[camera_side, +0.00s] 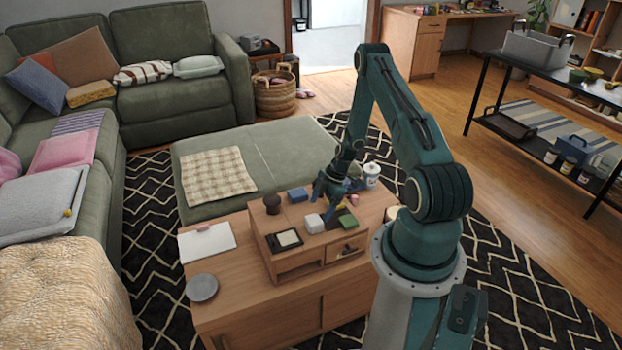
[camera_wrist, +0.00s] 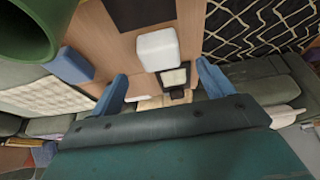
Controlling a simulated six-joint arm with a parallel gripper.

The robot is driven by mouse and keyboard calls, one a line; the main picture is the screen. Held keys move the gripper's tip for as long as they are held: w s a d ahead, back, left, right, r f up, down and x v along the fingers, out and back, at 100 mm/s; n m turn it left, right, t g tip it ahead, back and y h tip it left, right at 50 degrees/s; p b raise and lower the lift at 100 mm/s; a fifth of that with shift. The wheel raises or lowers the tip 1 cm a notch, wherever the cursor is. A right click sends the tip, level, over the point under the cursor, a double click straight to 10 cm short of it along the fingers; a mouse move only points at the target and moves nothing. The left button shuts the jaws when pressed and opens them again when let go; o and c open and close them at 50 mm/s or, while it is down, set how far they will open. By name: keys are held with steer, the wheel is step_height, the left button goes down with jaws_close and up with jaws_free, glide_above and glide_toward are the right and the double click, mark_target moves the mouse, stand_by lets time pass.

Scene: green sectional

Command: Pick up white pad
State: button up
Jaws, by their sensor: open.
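The white pad (camera_side: 313,223) is a small white block with rounded edges on the raised wooden top. My gripper (camera_side: 328,197) is above that top, just behind and to the right of the pad in the side view. In the wrist view the pad (camera_wrist: 158,49) lies in line with the gap between my two blue fingers, above the fingertips (camera_wrist: 159,75) in the picture. The gripper is open, with nothing between the fingers. The fingertips are small and partly hidden in the side view.
Around the pad are a blue block (camera_side: 297,195), a dark round object (camera_side: 272,204), a black-framed square (camera_side: 286,239), and a green block (camera_side: 348,221). A white jar (camera_side: 371,174) stands behind. The lower left tabletop holds a white sheet (camera_side: 207,242) and a grey disc (camera_side: 202,288).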

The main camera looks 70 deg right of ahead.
mark_target(314, 219)
steer(key=shift+x, duration=0.8)
steer(key=shift+f, duration=0.1)
steer(key=shift+x, duration=2.5)
steer(key=c, duration=1.1)
steer(key=shift+o, duration=0.2)
steer(key=shift+r, duration=0.25)
step_height(314, 219, up, 20)
steer(key=shift+f, duration=0.2)
